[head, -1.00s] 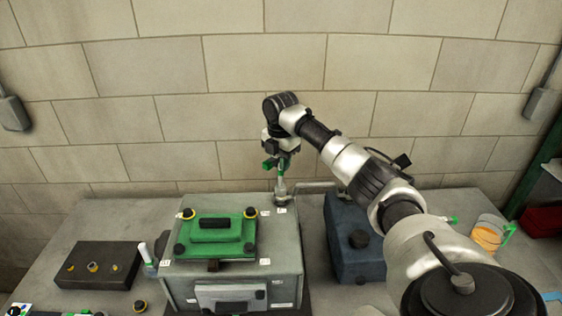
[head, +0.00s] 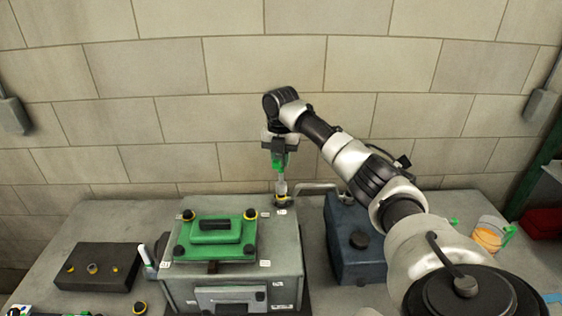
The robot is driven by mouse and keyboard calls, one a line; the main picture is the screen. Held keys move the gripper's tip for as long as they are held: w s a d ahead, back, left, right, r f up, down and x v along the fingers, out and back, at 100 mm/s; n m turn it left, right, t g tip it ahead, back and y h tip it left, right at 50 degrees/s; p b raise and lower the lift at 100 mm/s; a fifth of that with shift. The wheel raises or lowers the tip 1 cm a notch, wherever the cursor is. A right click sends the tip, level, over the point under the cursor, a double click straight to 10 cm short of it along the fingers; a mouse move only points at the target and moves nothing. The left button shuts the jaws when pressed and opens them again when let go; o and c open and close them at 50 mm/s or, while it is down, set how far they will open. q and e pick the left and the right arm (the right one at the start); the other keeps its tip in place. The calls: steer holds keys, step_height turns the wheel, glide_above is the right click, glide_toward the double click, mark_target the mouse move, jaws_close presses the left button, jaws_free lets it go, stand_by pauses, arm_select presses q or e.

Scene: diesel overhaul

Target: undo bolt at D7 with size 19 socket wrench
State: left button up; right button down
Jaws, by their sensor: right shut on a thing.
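My right gripper (head: 279,148) points down at the back right corner of the grey engine block. It is shut on the green handle of a socket wrench (head: 281,187). The wrench stands upright, and its lower end is at a dark and yellow bolt head (head: 281,201) on the block's top. I cannot tell whether the socket is fully seated on it. A small white label (head: 282,212) sits just in front, too small to read. My left gripper is not in view.
The grey engine block (head: 284,238) carries a green cover (head: 217,238) with several bolts. A dark tray (head: 97,266) with bolts lies left. A blue case (head: 352,239) and a metal pipe (head: 318,187) stand right of the block. An orange-filled cup (head: 488,236) stands far right.

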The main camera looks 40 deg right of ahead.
steer(key=m, duration=0.3)
steer(key=shift+m, duration=0.4)
steer(key=m, duration=0.8)
steer(key=shift+m, duration=0.4)
steer(key=m, duration=1.2)
steer(key=shift+m, duration=0.3)
steer(key=m, duration=0.3)
steer(key=shift+m, duration=0.4)
steer(key=m, duration=0.4)
